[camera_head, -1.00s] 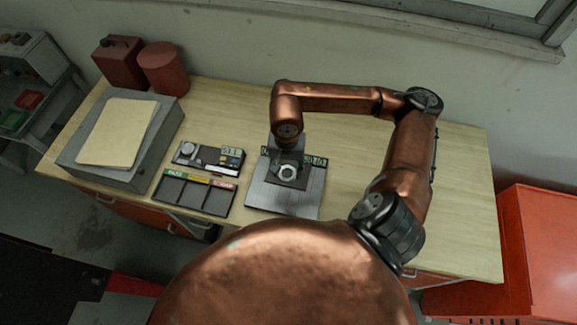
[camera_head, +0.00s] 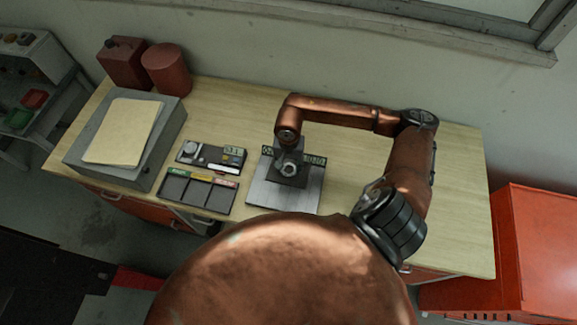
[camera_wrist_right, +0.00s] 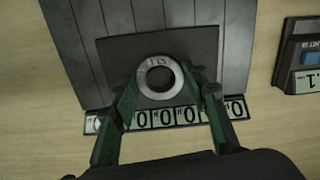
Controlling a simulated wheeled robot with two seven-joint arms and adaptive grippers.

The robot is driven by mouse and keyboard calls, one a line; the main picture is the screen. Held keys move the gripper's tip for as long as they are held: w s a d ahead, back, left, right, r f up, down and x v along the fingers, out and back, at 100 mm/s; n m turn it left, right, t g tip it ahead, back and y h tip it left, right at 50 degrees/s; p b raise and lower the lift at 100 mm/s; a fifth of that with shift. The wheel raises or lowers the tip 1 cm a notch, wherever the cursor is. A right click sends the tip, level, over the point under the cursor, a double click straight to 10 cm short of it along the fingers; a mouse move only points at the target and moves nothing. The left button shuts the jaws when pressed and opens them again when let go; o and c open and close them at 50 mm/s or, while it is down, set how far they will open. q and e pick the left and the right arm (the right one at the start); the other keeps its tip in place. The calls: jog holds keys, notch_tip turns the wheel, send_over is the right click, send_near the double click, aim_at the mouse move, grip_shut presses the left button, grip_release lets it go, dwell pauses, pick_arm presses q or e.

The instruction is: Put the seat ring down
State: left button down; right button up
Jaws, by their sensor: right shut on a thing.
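The seat ring (camera_wrist_right: 159,76) is a small pale metal ring with marks on its face. My right gripper (camera_wrist_right: 163,80) has a finger on each side of it and is shut on it. In the head view the ring (camera_head: 289,170) shows just below the right gripper (camera_head: 288,163). The ring is over the dark square pad (camera_wrist_right: 205,45) on the grey grooved plate (camera_head: 283,198). I cannot tell whether it touches the pad. My left gripper is not in view.
A number strip (camera_wrist_right: 170,117) lies along the plate's edge. Left of the plate are a three-compartment tray (camera_head: 197,194) and a gauge unit (camera_head: 211,157). A grey box (camera_head: 150,150) with paper and two red containers stand farther left. The table right of the plate is clear.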

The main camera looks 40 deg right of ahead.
aim_at(289, 169)
jog(key=shift+f, duration=0.15)
jog(key=o, duration=1.3)
jog(key=shift+r, duration=0.2)
jog(key=shift+w+r, duration=0.1)
jog(key=shift+r, duration=0.25)
notch_tip(289, 169, up, 11)
jog(key=b, duration=0.3)
jog(key=shift+r, duration=0.15)
